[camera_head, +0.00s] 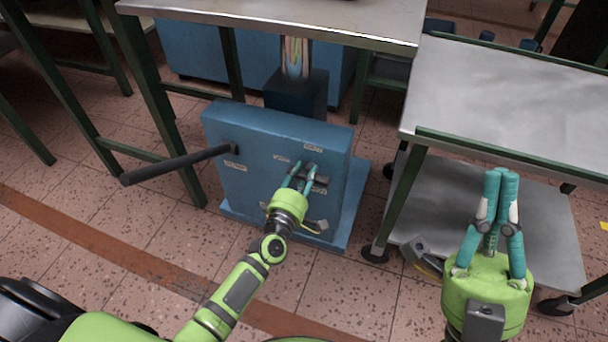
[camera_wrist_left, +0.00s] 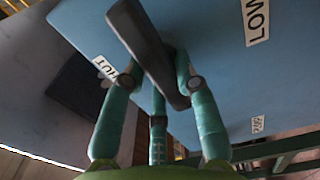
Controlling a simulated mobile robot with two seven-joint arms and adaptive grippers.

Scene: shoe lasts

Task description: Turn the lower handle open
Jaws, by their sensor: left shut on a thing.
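A blue box-shaped panel (camera_head: 255,150) stands on the floor under the table, with small white labels on its face. My left gripper (camera_head: 304,176) reaches its front and is shut on a dark handle (camera_head: 321,180). In the left wrist view the dark bar of the handle (camera_wrist_left: 148,45) lies slanted between the fingers (camera_wrist_left: 158,85). A label reading "LOW…" (camera_wrist_left: 256,20) and a partly covered one ending in "HUT" (camera_wrist_left: 104,67) are beside it. A second small lever (camera_head: 315,226) sits lower on the panel. My right gripper (camera_head: 501,178) is shut and empty, away from the panel.
A long black bar (camera_head: 178,163) sticks out from the panel's left side. A metal-topped table (camera_head: 290,28) with green legs stands over the panel's back. A wheeled grey cart (camera_head: 500,95) stands at the right, close to my right gripper. Tiled floor (camera_head: 110,215) is clear at the left.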

